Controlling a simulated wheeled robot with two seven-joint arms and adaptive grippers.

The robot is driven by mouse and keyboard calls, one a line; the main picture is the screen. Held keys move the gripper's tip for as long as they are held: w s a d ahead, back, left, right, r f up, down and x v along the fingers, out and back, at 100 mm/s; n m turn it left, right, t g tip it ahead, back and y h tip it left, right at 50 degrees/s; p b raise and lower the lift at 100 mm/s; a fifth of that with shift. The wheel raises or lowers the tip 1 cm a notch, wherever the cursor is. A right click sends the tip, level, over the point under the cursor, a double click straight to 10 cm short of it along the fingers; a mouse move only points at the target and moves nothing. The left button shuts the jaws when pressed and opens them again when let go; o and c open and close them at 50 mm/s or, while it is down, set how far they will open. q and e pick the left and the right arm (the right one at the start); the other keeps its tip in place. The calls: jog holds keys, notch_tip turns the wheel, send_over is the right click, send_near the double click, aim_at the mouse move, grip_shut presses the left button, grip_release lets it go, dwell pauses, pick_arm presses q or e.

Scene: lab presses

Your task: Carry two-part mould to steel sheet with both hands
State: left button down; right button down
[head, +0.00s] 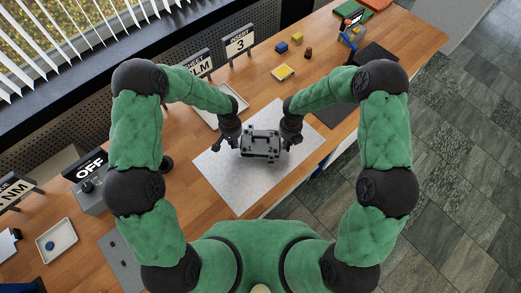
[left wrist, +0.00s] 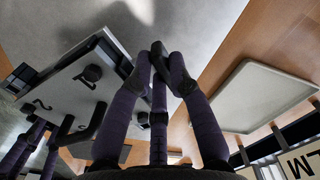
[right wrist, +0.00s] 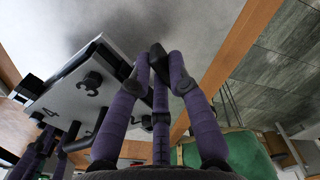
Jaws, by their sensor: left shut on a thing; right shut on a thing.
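The two-part mould (head: 260,145) is a grey metal block with dark fittings, and it is over the middle of the pale steel sheet (head: 222,178). My left gripper (head: 232,143) is at its left side and my right gripper (head: 289,140) at its right side, both shut on the mould. The mould's flat face with dark knobs and handle bars shows in the left wrist view (left wrist: 62,95) and the right wrist view (right wrist: 62,100). The exact grip points are partly hidden. I cannot tell whether the mould touches the sheet.
A pale tray (head: 232,103) stands behind the sheet on the left. A yellow-topped piece (head: 283,72) and small blocks lie farther back on the wooden bench (head: 265,88). A dark mat (head: 337,113) is to the right. A control box marked OFF (head: 93,190) stands left.

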pick_arm(q)
jog(key=shift+f, duration=0.1)
pick_arm(e)
jog(key=shift+f, duration=0.1)
